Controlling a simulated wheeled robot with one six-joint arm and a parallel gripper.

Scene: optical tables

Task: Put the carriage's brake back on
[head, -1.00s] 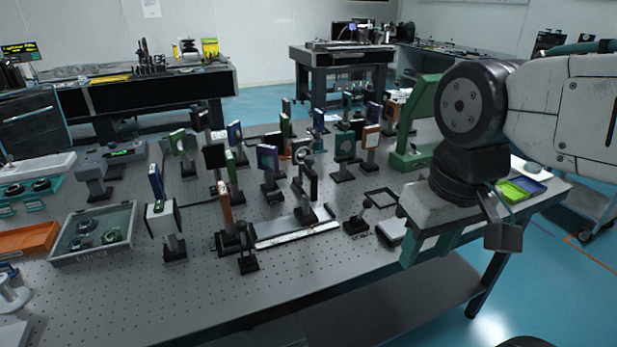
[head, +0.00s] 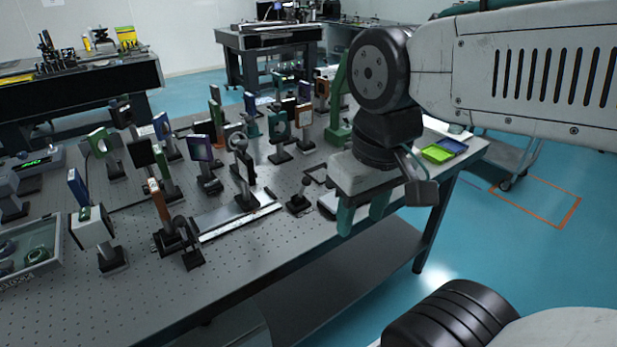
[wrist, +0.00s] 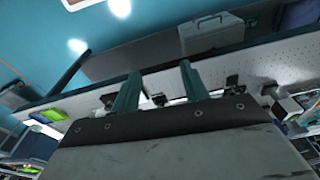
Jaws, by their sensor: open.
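A pale rail (head: 225,222) lies on the perforated optical table (head: 130,300). A carriage with an upright post and dark optic mount (head: 246,192) stands toward its right end. Its brake is too small to make out, so I cannot tell its setting. My gripper (head: 362,222) is to the right of the rail, above the table's front right part and apart from the carriage. Its two green fingers are apart, with nothing between them. They also show in the wrist view (wrist: 159,78), with blurred small parts on the table beyond.
Several post-mounted optics, among them a white-boxed mount (head: 92,228) and an orange one (head: 160,205), crowd around and behind the rail. A small dark post (head: 299,197) stands between rail and gripper. Green and blue trays (head: 438,153) lie at the right corner.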

